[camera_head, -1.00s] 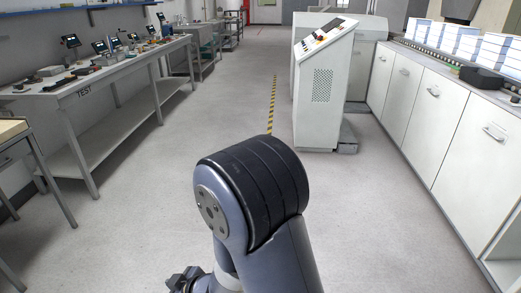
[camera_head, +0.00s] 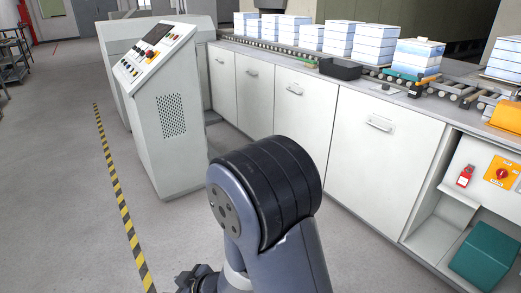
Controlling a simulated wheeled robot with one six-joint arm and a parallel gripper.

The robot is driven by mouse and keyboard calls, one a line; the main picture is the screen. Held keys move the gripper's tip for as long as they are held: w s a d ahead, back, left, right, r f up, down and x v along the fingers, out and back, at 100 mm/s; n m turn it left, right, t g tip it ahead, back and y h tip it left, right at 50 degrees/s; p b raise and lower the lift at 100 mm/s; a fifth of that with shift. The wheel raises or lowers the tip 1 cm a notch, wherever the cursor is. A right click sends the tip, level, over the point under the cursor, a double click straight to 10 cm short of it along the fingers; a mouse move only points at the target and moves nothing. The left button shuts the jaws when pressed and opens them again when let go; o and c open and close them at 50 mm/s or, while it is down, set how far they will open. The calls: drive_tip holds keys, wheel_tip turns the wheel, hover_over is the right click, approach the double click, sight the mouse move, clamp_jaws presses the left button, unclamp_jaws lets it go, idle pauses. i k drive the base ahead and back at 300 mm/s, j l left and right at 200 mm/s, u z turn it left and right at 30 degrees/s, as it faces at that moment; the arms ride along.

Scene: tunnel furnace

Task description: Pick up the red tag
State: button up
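A small red tag (camera_head: 464,176) with a pale patch is at the right side of the view. It is at the open bay under the counter, left of an orange-yellow plate with a red rotary switch (camera_head: 502,174). Whether it hangs or rests on the white ledge below is too small to tell. My gripper (camera_head: 192,279) shows only in part at the bottom edge, left of my arm and far from the tag. Its fingers are mostly cut off, so its opening is unclear.
White cabinets (camera_head: 305,105) carry a roller conveyor with several white-and-blue stacks (camera_head: 345,38). A black bin (camera_head: 340,68) sits on the counter. A teal box (camera_head: 485,256) lies in the bay's lower part. A control console (camera_head: 165,110) stands left. The floor in front is clear.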

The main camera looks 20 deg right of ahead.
sight(465, 177)
drive_tip(key=i+l+z, duration=0.1)
drive_tip(key=i+z, duration=0.15)
drive_tip(key=z, duration=0.2)
drive_tip(key=i+z, duration=0.25)
drive_tip(key=z, duration=0.25)
drive_tip(key=i+j+z, duration=0.1)
drive_tip(key=i+z, duration=0.15)
drive_tip(key=z, duration=0.2)
drive_tip(key=i+j+z, duration=0.2)
drive_tip(key=z, duration=0.25)
drive_tip(key=i+z, duration=0.3)
drive_tip(key=z, duration=0.15)
drive_tip(key=i+j+z, duration=0.2)
drive_tip(key=z, duration=0.25)
drive_tip(key=i+j+z, duration=0.25)
drive_tip(key=z, duration=0.25)
drive_tip(key=i+j+z, duration=0.15)
drive_tip(key=j+z, duration=0.3)
drive_tip(key=i+j+z, duration=0.35)
drive_tip(key=j, duration=0.25)
drive_tip(key=k, duration=0.05)
